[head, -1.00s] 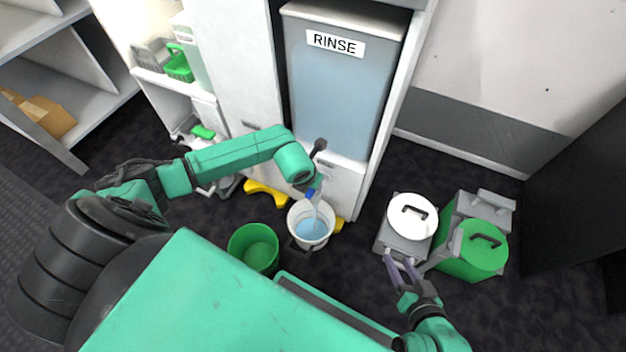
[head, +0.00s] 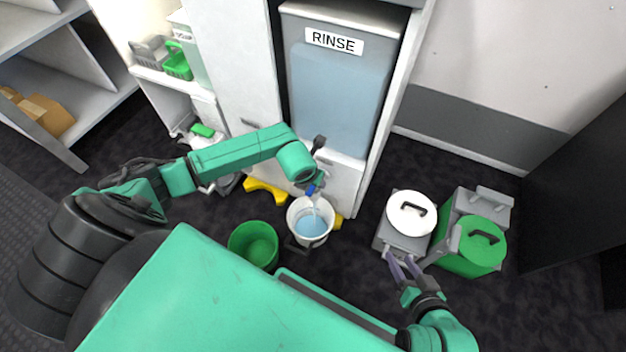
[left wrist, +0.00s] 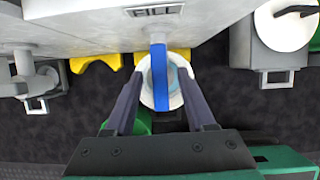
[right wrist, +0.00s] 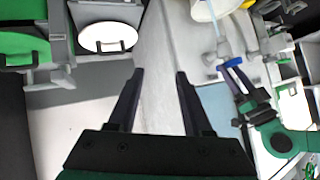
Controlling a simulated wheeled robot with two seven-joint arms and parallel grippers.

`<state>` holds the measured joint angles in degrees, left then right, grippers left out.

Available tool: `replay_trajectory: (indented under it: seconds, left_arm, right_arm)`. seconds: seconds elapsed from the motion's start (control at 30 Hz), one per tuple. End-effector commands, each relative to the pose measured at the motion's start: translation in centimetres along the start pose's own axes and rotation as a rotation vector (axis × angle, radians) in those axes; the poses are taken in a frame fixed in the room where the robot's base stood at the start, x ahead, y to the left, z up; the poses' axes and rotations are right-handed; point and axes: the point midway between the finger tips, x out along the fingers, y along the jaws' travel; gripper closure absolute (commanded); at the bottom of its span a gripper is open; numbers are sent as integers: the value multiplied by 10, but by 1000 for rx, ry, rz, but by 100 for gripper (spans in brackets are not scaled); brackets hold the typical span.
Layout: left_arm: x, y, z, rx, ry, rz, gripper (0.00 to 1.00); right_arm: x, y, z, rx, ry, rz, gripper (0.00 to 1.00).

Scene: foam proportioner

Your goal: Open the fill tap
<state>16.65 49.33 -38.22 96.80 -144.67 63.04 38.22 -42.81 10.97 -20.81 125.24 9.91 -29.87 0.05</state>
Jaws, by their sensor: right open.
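The fill tap's blue lever (head: 312,189) is on the front of the rinse cabinet, below the tank. In the left wrist view the lever (left wrist: 161,80) points out from the cabinet under a FILL label (left wrist: 155,11). My left gripper (left wrist: 157,74) is open, one finger on each side of the lever with gaps showing. A thin pale stream runs from the tap into a white bucket (head: 299,212) holding blue water (head: 311,226); the stream also shows in the right wrist view (right wrist: 212,12). My right gripper (head: 400,257) is open and empty, near the grey container.
A green bucket (head: 253,246) stands left of the white one. A grey container with a white lid (head: 409,214) and a green container (head: 480,248) stand on the right. The RINSE tank (head: 340,105) is above the tap. A yellow foot (head: 265,190) sticks out at the cabinet base.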

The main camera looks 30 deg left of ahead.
Motion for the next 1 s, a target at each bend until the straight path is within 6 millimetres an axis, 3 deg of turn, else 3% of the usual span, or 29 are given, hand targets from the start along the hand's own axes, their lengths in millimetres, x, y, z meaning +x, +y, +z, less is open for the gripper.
replay_trajectory:
  seconds: [0.27, 0.47, 0.7, 0.83, 1.0]
  left_arm:
    - [-17, 1, 1, 2, 1, 2, 45]
    - [-60, 1, 2, 3, -1, 1, 45]
    - [-123, 1, 1, 5, 0, 2, 45]
    - [-141, 0, 0, 2, 0, 1, 45]
    - [-146, 0, 0, 0, 1, 0, 45]
  right_arm:
    - [-9, 7, -4, -11, -67, 25, 50]
    - [-37, 26, -12, -27, -246, 94, 50]
    - [-91, 50, -17, -14, -490, 197, 50]
    - [-109, 56, -16, -1, -566, 227, 50]
    - [-115, 58, -14, 3, -592, 237, 50]
